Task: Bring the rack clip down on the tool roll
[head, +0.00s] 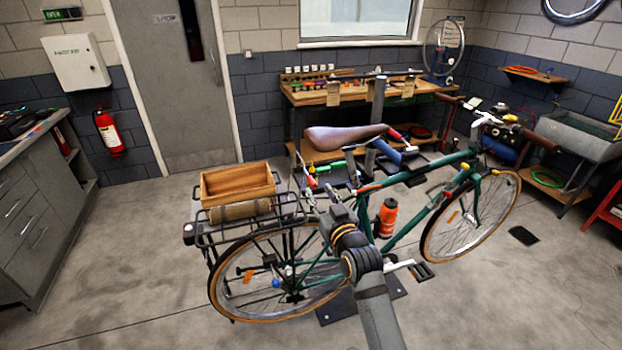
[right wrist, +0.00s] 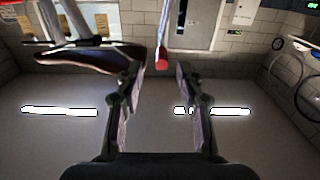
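The tool roll (head: 240,211) is a tan bundle lying across the rear rack (head: 212,237) of the green bike, in front of a wooden box. My right gripper (head: 312,188) is above the front end of the rack, to the right of the roll. In the right wrist view my right gripper (right wrist: 155,72) is open. A thin bar with a red tip (right wrist: 161,60) shows between its fingertips, apparently untouched; it looks like the rack clip, raised off the roll. The clip's lower end is hard to make out. My left gripper is not in view.
The wooden box (head: 237,183) stands right behind the roll. The brown saddle (head: 345,137) is close to my right gripper and also shows in the right wrist view (right wrist: 85,61). An orange bottle (head: 386,218) is on the frame. The floor left of the bike is clear.

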